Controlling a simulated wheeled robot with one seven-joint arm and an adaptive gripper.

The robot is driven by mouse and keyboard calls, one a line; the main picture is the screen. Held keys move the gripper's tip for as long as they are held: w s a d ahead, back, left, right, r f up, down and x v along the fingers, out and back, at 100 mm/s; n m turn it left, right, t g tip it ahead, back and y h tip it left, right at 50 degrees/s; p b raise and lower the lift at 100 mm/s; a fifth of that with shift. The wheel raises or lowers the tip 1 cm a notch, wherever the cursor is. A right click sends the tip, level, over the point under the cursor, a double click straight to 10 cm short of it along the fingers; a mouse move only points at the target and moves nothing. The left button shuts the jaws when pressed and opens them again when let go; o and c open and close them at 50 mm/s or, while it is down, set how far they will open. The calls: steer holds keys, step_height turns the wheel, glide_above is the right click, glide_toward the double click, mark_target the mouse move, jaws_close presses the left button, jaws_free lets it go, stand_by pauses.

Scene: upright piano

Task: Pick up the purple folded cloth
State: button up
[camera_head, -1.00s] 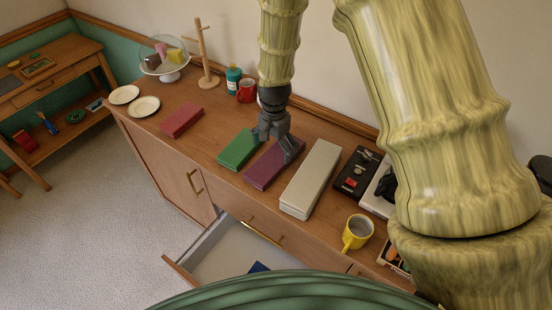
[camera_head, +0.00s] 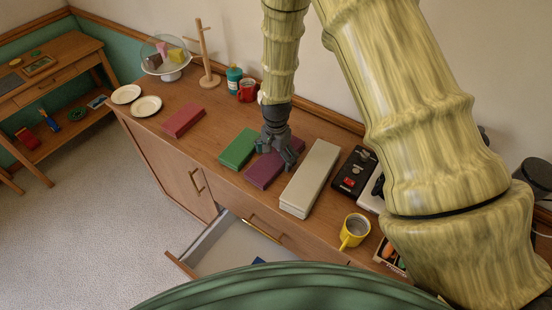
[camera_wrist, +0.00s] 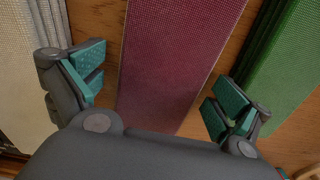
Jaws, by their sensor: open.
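The purple folded cloth (camera_head: 262,172) lies flat on the wooden sideboard top, between a green folded cloth (camera_head: 239,149) and a long cream folded cloth or box (camera_head: 311,177). My gripper (camera_head: 277,152) is over the purple cloth, pointing down, and hides part of it. In the wrist view the purple cloth (camera_wrist: 175,60) runs between the two spread fingers of my gripper (camera_wrist: 158,95), with one finger on each side. The fingers are open and hold nothing. Whether the fingertips touch the wood cannot be told.
The green cloth (camera_wrist: 285,65) and the cream item (camera_wrist: 28,60) lie close beside the fingers. A red cloth (camera_head: 183,120), a black device (camera_head: 355,171) and a yellow mug (camera_head: 354,230) are on the sideboard. An open drawer (camera_head: 232,245) sticks out at the front.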

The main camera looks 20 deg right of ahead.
steer(key=c, duration=1.2)
steer(key=shift+o, duration=0.2)
steer(key=shift+r, duration=0.2)
